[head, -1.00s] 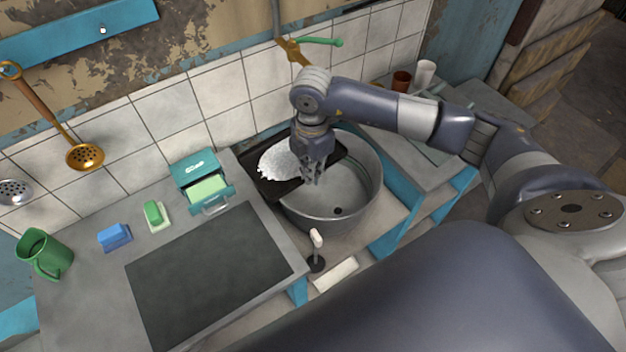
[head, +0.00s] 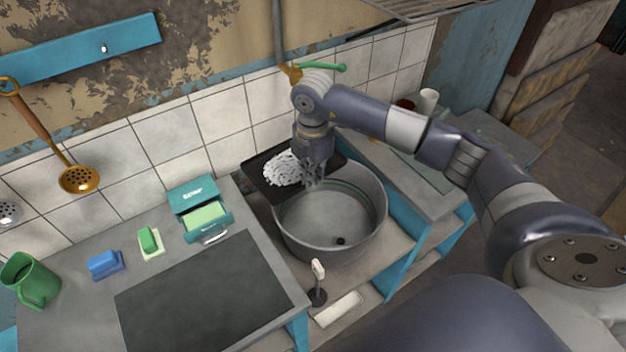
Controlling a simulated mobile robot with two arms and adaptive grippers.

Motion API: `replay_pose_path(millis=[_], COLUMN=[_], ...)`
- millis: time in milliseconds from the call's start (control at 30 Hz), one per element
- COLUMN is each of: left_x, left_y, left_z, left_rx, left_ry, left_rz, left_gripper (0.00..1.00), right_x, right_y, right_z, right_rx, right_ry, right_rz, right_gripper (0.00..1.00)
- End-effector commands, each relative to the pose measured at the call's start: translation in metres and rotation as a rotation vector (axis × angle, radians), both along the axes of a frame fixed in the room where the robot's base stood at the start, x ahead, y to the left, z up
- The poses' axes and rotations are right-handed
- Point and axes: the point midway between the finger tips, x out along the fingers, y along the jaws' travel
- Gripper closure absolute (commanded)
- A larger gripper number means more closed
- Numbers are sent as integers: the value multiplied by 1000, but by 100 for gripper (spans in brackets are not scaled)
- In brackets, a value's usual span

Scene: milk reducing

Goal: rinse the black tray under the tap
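The black tray (head: 259,181) is held over the back left part of the round grey metal basin (head: 335,215), extending past its rim. A lumpy white patch (head: 287,167), like splashing water or foam, lies on the tray. My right gripper (head: 314,181) points down at the tray's front edge and looks shut on it; the fingertips are small and partly hard to make out. The brass tap (head: 291,73) with a green handle (head: 322,66) is on the wall behind, its lower part hidden by my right arm. My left gripper is not in view.
A teal soap box (head: 193,194), a green sponge (head: 149,239), a blue sponge (head: 103,264) and a green mug (head: 31,281) stand on the left counter. A brush (head: 318,283) stands before the basin. Cups (head: 427,101) stand at back right.

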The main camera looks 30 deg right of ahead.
Motion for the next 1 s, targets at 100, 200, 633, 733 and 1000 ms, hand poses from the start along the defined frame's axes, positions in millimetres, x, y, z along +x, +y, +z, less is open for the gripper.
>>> replay_pose_path(millis=[100,200,633,733,1000], left_x=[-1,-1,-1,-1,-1], left_y=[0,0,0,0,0], left_z=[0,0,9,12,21], left_rx=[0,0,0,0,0], left_ry=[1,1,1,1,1], left_rz=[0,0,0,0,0], left_gripper=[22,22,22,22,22], right_x=[1,0,-13,-20,-40], right_y=[0,0,6,9,19], right_z=[1,1,2,2,2], right_rx=[0,0,0,0,-1], right_ry=[-2,-2,0,0,0], right_rz=[0,0,1,1,1], right_gripper=[100,100,100,100,100])
